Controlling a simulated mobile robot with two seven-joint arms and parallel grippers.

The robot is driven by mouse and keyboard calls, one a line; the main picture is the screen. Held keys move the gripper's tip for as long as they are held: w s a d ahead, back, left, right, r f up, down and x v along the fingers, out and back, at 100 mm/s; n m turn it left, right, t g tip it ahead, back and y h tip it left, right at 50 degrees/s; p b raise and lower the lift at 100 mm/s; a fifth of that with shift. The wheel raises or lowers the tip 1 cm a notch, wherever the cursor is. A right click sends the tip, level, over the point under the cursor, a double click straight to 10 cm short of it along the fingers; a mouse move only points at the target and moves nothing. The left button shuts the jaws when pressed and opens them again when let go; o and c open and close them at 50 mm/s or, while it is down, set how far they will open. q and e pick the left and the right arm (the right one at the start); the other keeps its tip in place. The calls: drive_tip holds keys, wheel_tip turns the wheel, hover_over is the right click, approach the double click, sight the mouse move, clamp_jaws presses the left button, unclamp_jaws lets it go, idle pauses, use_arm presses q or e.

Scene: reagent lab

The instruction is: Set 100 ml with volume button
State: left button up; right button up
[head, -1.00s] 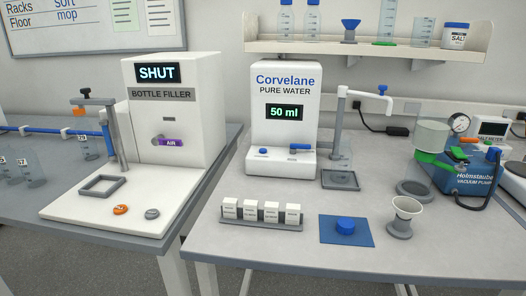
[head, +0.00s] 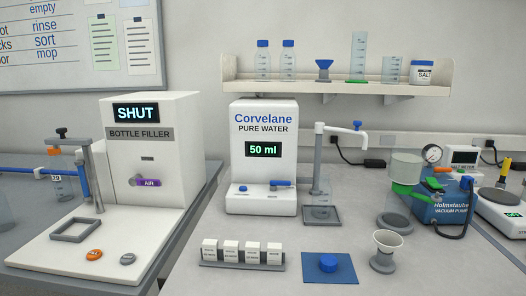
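The white Corvelane pure water dispenser (head: 263,182) stands upright on the right bench. Its display (head: 263,149) reads 50 ml in green. A round blue button (head: 243,188) sits at the left of its base ledge, and a blue lever (head: 282,183) sits to the right of it. I cannot read any label that says which is the volume button. A white spout (head: 338,130) with a blue tap reaches right from a grey post, above a small grey drip tray (head: 322,215). Neither gripper is in view.
A rack of white boxes (head: 242,264) and a blue mat (head: 330,274) with a blue cap lie in front of the dispenser. A funnel on a stand (head: 387,247) and a vacuum pump (head: 440,206) are to the right. The bottle filler (head: 150,160) stands left, showing SHUT.

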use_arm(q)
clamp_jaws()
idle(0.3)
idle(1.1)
